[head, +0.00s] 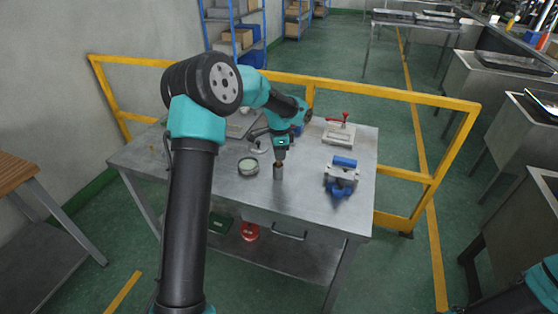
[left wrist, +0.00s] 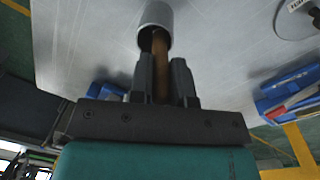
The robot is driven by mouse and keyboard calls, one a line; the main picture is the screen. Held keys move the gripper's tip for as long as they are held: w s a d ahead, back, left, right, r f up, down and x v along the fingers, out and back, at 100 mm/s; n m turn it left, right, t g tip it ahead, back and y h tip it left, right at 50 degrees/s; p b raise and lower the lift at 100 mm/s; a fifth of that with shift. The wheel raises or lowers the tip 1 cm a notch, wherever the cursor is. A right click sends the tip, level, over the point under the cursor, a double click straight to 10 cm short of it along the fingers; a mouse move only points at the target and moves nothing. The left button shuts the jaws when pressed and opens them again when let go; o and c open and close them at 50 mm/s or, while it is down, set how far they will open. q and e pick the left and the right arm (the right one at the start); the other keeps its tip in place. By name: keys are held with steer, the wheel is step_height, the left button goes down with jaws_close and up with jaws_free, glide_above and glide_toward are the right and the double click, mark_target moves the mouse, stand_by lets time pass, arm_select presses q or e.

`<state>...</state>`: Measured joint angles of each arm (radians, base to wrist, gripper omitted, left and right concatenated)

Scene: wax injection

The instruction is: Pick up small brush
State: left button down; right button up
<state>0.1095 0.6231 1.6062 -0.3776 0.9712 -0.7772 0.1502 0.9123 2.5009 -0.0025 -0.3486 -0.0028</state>
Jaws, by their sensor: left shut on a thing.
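The small brush shows as a brown wooden handle (left wrist: 160,60) in the left wrist view. Its lower end is inside a grey metal cup (left wrist: 157,16), so the bristles are hidden. The cup (head: 278,172) stands on the metal table in the head view. My left gripper (head: 280,154) is directly above the cup, pointing down. In the left wrist view its two fingers (left wrist: 166,80) are shut on the handle, one on each side. My right gripper is out of view.
On the table (head: 302,198), a round dish (head: 248,166) lies left of the cup. A blue vise-like device (head: 341,178) stands to the right, and a red-handled clamp device (head: 339,132) behind it. A yellow railing (head: 390,90) runs behind the table.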

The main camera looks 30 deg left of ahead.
arm_select(q)
step_height(320, 180, up, 10)
stand_by(0.6)
stand_by(0.4)
